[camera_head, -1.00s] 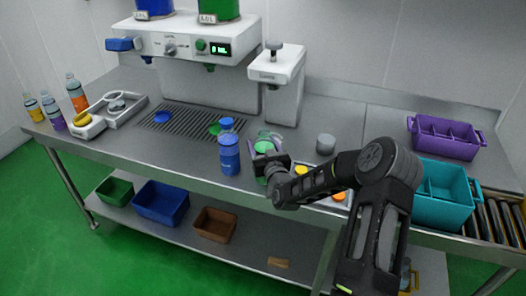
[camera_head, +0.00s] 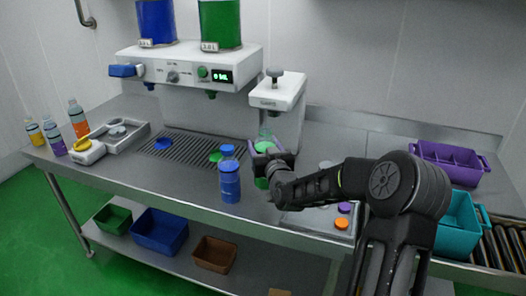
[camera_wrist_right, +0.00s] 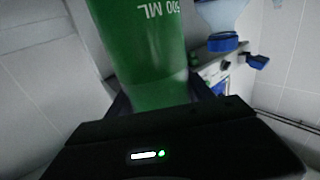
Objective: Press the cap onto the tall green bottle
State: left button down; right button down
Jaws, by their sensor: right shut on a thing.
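The tall green bottle (camera_head: 262,183) is upright in front of the white press (camera_head: 277,95) with the plunger on top. Its clear upper part (camera_head: 265,135) shows below the press head. My right gripper (camera_head: 274,163) is shut on the bottle and hides its middle. In the right wrist view the green bottle (camera_wrist_right: 145,50) stands between the fingers, with "500 ML" on it upside down. I cannot tell whether a cap sits on its top. My left gripper is not in view.
A blue bottle (camera_head: 229,182) stands close left of the green bottle. A cap tray (camera_head: 305,222) with purple and orange caps lies at the front. A grey round piece (camera_head: 326,166), teal bin (camera_head: 455,225) and purple crate (camera_head: 450,163) are to the right.

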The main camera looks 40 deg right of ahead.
jog(key=shift+r, duration=0.1)
dwell(0.3)
jog(key=c, duration=1)
grip_release()
grip_shut()
